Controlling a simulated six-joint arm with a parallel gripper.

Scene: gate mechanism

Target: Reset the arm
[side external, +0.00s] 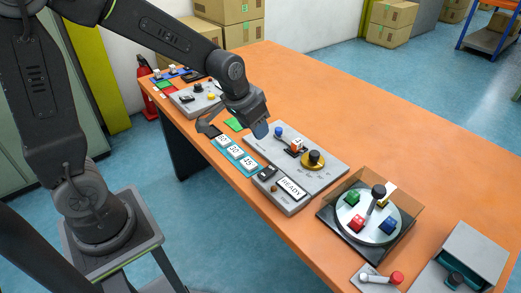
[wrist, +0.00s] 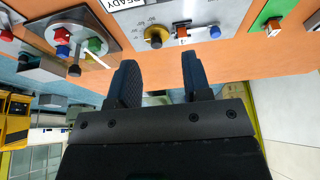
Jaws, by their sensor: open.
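My gripper (wrist: 160,66) is open and empty in the wrist view, with two dark blue fingers spread apart. In the side external view my gripper (side external: 257,125) hangs above the orange table, behind and left of the grey control panel (side external: 328,169). It appears clear of the panel. In the wrist view the panel (wrist: 212,14) lies beyond the fingertips.
A turntable (side external: 368,221) with coloured cubes stands right of the panel. A lever with a red knob (side external: 397,278) and a grey box (side external: 475,254) are at the near right. Number tiles (side external: 235,153) lie along the front edge. Another panel (side external: 196,97) is farther left. The back right table is clear.

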